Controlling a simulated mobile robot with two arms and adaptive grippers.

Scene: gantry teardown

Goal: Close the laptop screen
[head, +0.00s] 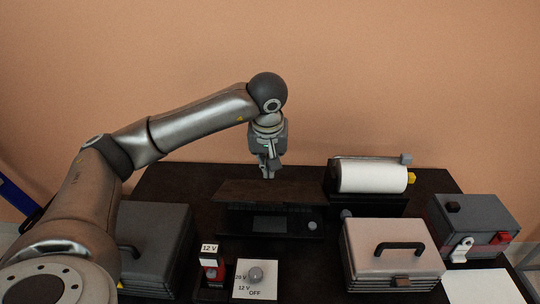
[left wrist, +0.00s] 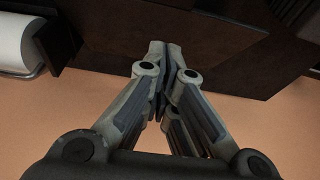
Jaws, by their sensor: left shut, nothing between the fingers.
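The laptop stands at the back middle of the dark table in the head view. Its dark base (head: 270,224) has a touchpad at the front, and its brownish screen panel (head: 262,190) is raised behind the base. I cannot tell the screen's exact angle. My left gripper (head: 267,174) points down at the screen's far upper edge, with its fingertips shut and empty. Whether they touch the screen is unclear. In the left wrist view the shut fingertips (left wrist: 160,48) lie before a dark surface. My right gripper is not in view.
A white paper roll (head: 370,177) in a holder stands right of the laptop. A pale case (head: 392,255) stands front right, a dark case (head: 158,245) left, and a grey box with a red switch (head: 475,224) far right. A small white switch plate (head: 256,280) lies in front.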

